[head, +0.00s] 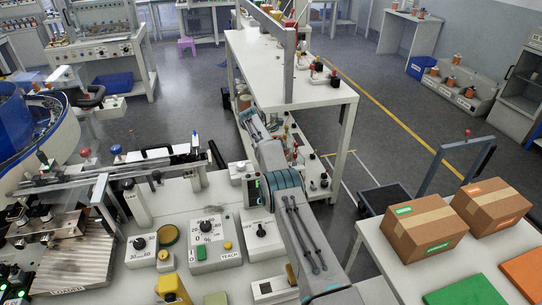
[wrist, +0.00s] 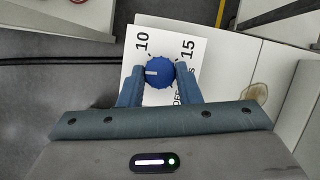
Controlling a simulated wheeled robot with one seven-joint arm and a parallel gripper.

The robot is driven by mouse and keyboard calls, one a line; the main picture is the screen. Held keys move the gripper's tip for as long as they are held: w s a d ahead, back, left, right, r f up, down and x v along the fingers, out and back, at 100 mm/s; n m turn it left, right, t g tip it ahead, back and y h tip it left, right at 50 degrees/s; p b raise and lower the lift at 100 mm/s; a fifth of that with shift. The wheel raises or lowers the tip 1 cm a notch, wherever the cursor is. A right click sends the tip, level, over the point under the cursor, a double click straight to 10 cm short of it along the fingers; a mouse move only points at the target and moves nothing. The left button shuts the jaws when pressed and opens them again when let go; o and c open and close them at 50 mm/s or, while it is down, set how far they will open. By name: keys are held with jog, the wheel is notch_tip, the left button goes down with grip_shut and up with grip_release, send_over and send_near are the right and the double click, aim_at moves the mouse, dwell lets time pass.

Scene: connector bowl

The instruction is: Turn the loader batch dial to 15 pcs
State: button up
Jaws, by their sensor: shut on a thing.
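The loader batch dial is a round blue knob (wrist: 159,72) on a white printed plate (wrist: 137,90) in the wrist view. The numbers 10 and 15 are printed beyond it, 10 to the upper left and 15 to the upper right. The knob's white mark points left, on the side of the 10 and away from the 15. My gripper (wrist: 160,77) is shut on the knob, one finger at each side. The fingers cover part of the plate and its lettering. In the head view I cannot make out the blue knob near my arm.
In the head view, other dial boxes (head: 208,240) stand on the bench left of my arm. A linear feeder track (head: 105,177) lies farther left. Two cardboard boxes (head: 413,222) sit on a table at right. Open floor lies beyond the bench.

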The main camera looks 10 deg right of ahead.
jog(key=o, duration=1)
jog(key=shift+s, duration=0.1)
jog(key=shift+c, duration=0.2)
jog(key=v, duration=1.3)
jog(key=shift+a+r, duration=0.25)
jog(key=shift+r, duration=0.1)
